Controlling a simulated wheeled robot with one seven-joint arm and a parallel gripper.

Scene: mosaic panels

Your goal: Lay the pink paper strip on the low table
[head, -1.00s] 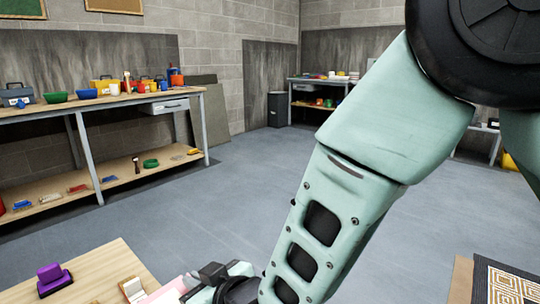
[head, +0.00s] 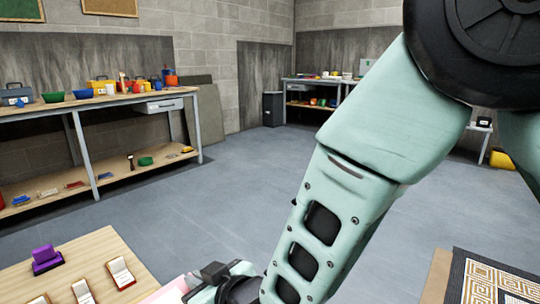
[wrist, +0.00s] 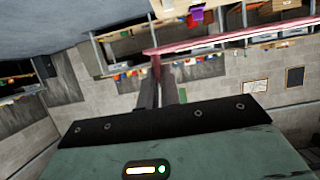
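The pink paper strip (head: 168,291) shows in part at the bottom of the head view, beside my gripper. In the wrist view the strip (wrist: 230,38) runs as a long pink band across the ends of the fingers and off to the right. My gripper (wrist: 161,72) has its fingers close together at the strip's left end and appears shut on it. My wrist hides part of the strip in the head view. A pale wooden tabletop (head: 92,252), which may be the low table, lies at the lower left; the strip's height above it is unclear.
A patterned mosaic panel (head: 490,280) lies at the lower right. A long workbench (head: 100,105) stands at the back left. Grey floor between is clear.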

